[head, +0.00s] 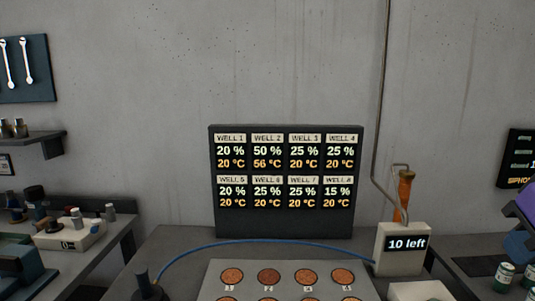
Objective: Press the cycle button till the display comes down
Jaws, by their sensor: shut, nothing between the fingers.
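A dark display board (286,226) stands at the back of the bench against the wall. It lists WELL 1 to WELL 8, each with a percentage and a temperature. WELL 2 reads 50 % and 56 °C; the others read 20 °C, with 15 to 25 %. A pale box (402,263) to its right shows "10 left" on a small dark screen (407,244). I cannot make out a button marked cycle. My gripper is not in this view.
A grey plate (225,283) with round copper-coloured wells lies in front of the board. A blue hose (235,242) arches over the bench from a dark fitting (146,288) toward the pale box. An orange-handled tool (405,190) stands behind the box. Green-labelled jars (504,275) stand at right.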

